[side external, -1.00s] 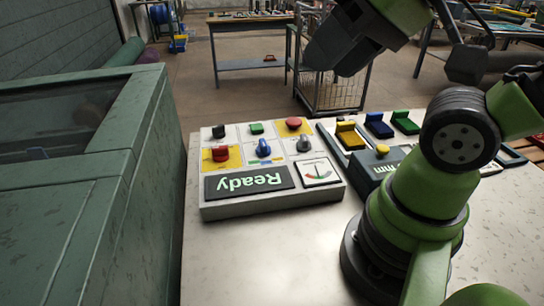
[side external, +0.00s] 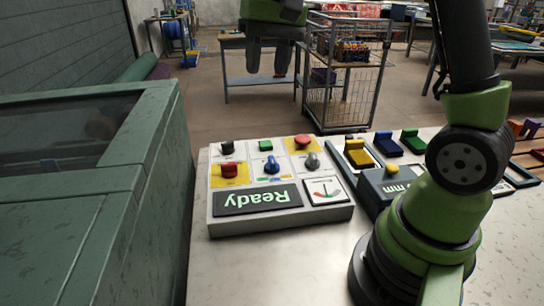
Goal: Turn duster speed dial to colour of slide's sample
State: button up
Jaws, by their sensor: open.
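A light control panel (side external: 283,222) stands on the pale table. A blue dial (side external: 271,166) sits in its middle, beside small coloured marks; the colour it points to is too small to tell. A grey knob (side external: 312,161) is to its right. Right of the panel, a yellow block (side external: 358,153) sits in a pale-edged slide-like holder, with a blue block (side external: 384,144) and a green block (side external: 414,141) beside it. I cannot tell for sure which is the slide's sample. My gripper (side external: 267,73) is open and empty, its fingers pointing down, high above the panel's far side.
The panel has red buttons (side external: 229,170), a green button (side external: 265,145), a black knob (side external: 227,147) and an upside-down "Ready" display (side external: 257,198). A dark box with a yellow knob (side external: 393,168) stands beside it. A green cabinet (side external: 80,215) borders the left. The front table is clear.

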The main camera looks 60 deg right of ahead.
jog(key=w+d+f+m+g, duration=0.1)
jog(key=w+d+f+g, duration=0.1)
jog(key=w+d+f, duration=0.3)
jog(key=m+g+y, duration=0.2)
send_near(272, 160)
jog(key=x, duration=0.9)
jog(key=shift+f, duration=0.1)
jog(key=shift+c, duration=0.4)
jog(key=c, duration=0.5)
jog(key=shift+n+h, duration=0.3)
